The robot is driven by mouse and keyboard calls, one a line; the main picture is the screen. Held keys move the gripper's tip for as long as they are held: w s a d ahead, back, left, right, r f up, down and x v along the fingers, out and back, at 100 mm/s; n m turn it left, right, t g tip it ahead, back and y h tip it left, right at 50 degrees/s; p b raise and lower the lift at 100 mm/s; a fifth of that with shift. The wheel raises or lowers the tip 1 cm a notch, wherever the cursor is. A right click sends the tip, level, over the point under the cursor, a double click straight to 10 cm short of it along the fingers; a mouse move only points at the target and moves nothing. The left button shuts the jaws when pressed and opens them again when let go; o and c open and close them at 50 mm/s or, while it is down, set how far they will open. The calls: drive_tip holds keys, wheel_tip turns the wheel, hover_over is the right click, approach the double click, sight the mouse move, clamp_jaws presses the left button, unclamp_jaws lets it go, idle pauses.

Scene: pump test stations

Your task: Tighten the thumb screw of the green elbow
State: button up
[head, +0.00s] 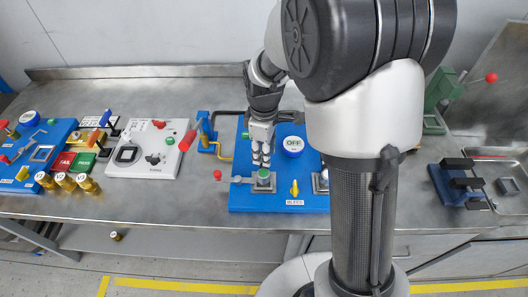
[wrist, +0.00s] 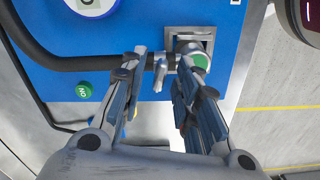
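The green elbow (head: 263,175) sits at the front left of the blue pump panel (head: 250,202), partly hidden under my gripper (head: 262,160). In the wrist view its green round part (wrist: 201,61) shows beside a grey metal block (wrist: 190,38). A small grey metal screw (wrist: 160,73), which looks like the thumb screw, stands out to the left of the green part. My gripper (wrist: 162,62) is open, its two fingers on either side of the screw. I cannot tell whether either finger touches it. The right finger partly covers the elbow.
A black hose (wrist: 85,63) runs across the panel to the elbow's side. The round OFF dial (head: 293,145) and a yellow knob (head: 294,188) are close by.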

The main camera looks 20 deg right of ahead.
drive_tip(key=shift+c, duration=0.5)
clamp_jaws()
drive_tip(key=m+p, duration=0.1)
drive_tip(key=m, duration=0.2)
drive_tip(key=shift+r+p, duration=0.1)
drive_tip(key=shift+p, duration=0.25)
drive_tip(key=m+p, duration=0.1)
drive_tip(key=m, duration=0.3)
drive_tip(key=shift+p, duration=0.4)
drive_tip(key=m+p, duration=0.1)
drive_tip(key=m, duration=0.3)
drive_tip(key=shift+m+p, duration=0.55)
drive_tip(key=shift+m, duration=1.35)
